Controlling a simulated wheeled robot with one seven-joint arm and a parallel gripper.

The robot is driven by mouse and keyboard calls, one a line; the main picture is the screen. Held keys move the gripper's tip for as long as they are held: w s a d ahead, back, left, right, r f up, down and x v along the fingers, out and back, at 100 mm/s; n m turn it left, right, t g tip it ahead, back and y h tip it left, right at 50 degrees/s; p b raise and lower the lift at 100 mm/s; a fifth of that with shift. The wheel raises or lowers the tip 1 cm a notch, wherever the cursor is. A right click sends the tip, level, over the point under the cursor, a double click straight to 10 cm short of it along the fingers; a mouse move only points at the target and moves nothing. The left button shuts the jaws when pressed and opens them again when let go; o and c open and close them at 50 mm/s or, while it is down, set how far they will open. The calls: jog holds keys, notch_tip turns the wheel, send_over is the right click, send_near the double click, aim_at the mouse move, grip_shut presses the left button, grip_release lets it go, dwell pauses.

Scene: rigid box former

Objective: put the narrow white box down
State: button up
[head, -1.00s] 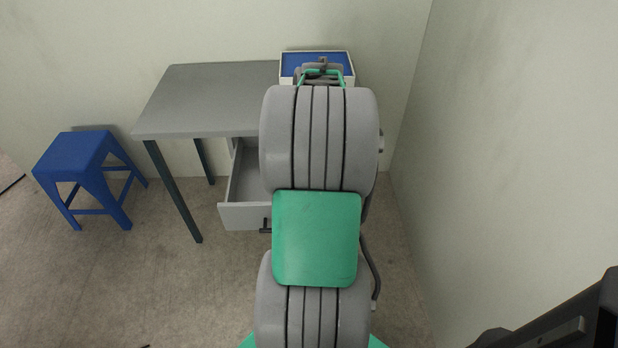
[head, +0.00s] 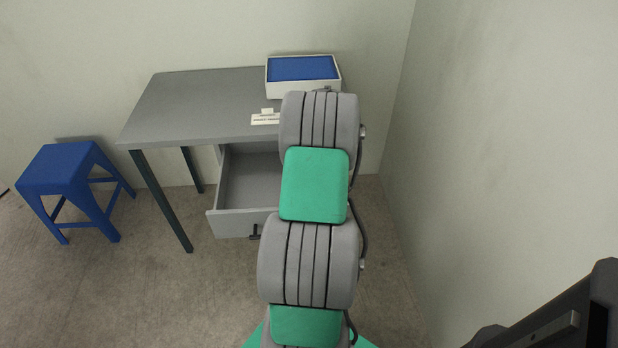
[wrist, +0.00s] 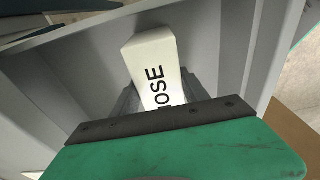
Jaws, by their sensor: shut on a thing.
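The narrow white box (wrist: 150,58) shows in the wrist view, with dark letters ending in "OSE" on its face. My gripper (wrist: 158,95) is shut on it, with a finger on each side. The box's far end points away from my gripper, with the grey interior of the open drawer (head: 232,222) around it. I cannot tell whether the box touches the drawer floor. In the head view my arm hides my gripper, the box and the drawer's right part.
The grey desk (head: 190,100) stands against the back wall. A white-rimmed tray with a blue inside (head: 303,69) and a small white label stand (head: 265,119) are on its right part. A blue stool (head: 65,165) is at the left. A wall rises close on the right.

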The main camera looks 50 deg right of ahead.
jog(key=o, duration=1.6)
jog(key=shift+f, duration=0.1)
notch_tip(320, 180, up, 12)
jog(key=s+p, duration=0.1)
jog(key=w+a+r+m, duration=0.1)
jog(key=w+a+r, duration=0.15)
jog(key=a, duration=0.45)
jog(key=w+a+r+m, duration=0.1)
jog(key=w+a, duration=0.3)
jog(key=a, duration=0.3)
jog(key=s+a+r+m+h, duration=0.1)
jog(key=a+m, duration=0.2)
jog(key=a, duration=1.5)
jog(key=s+a+f+m+t, duration=0.1)
jog(key=s+a+f+m, duration=0.1)
jog(key=s+a, duration=0.5)
jog(key=shift+s+a+f+m, duration=0.25)
jog(key=shift+a+m, duration=0.35)
jog(key=shift+a, duration=0.6)
